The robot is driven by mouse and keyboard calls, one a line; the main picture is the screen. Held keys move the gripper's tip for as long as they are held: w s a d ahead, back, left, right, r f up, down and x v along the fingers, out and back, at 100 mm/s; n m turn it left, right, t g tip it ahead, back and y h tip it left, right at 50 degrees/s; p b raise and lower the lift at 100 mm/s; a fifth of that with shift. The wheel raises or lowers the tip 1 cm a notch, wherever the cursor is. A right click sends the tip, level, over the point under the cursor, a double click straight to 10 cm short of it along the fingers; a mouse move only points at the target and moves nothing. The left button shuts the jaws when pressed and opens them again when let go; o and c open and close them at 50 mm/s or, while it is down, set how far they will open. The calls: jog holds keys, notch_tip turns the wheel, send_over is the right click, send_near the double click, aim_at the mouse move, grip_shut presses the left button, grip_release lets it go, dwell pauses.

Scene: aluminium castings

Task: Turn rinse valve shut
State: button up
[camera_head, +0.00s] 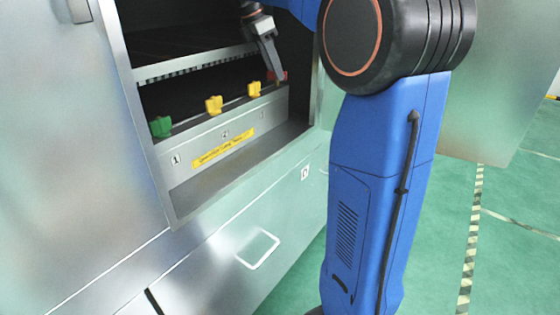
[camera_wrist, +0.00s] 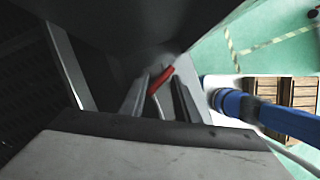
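The red valve handle (camera_head: 279,76) is the rightmost in a row of valves inside an open metal cabinet. I cannot read a label naming it as the rinse valve. My gripper (camera_head: 276,64) reaches down to it from above. In the wrist view, the red handle (camera_wrist: 161,79) lies slantwise at the far end of the gap between my two fingers (camera_wrist: 163,92). The fingers stand apart, and I see no clear grip on the handle. In the head view my fingers hide part of it.
A green valve (camera_head: 161,126) and two yellow valves, one left (camera_head: 214,104) and one right (camera_head: 254,89), stand left of the red one above a numbered panel (camera_head: 225,142) with a yellow label. A metal shelf edge (camera_head: 195,62) runs above them. The cabinet's side frame is close on the right.

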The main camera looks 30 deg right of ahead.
jog(key=n, duration=0.2)
jog(key=n+t, duration=0.1)
jog(key=n, duration=0.1)
jog(key=n+t, duration=0.1)
jog(key=shift+s+n, duration=0.25)
jog(key=shift+n, duration=0.15)
jog(key=w+v, duration=0.1)
jog(key=v, duration=0.6)
jog(key=s+a+f+m+t+y, duration=0.1)
jog(key=s+a+f+m, duration=0.4)
jog(key=s+f+m, duration=0.3)
jog(key=s+a+f+m+t+y, duration=0.1)
jog(key=s+a+f+m, duration=0.4)
jog(key=s+f, duration=0.8)
jog(key=s+m+y, duration=0.1)
jog(key=m, duration=0.1)
jog(key=shift+s+m+t+y, duration=0.3)
jog(key=shift+s+m+t, duration=0.05)
jog(key=shift+m+t, duration=0.05)
jog(key=shift+a+f, duration=0.1)
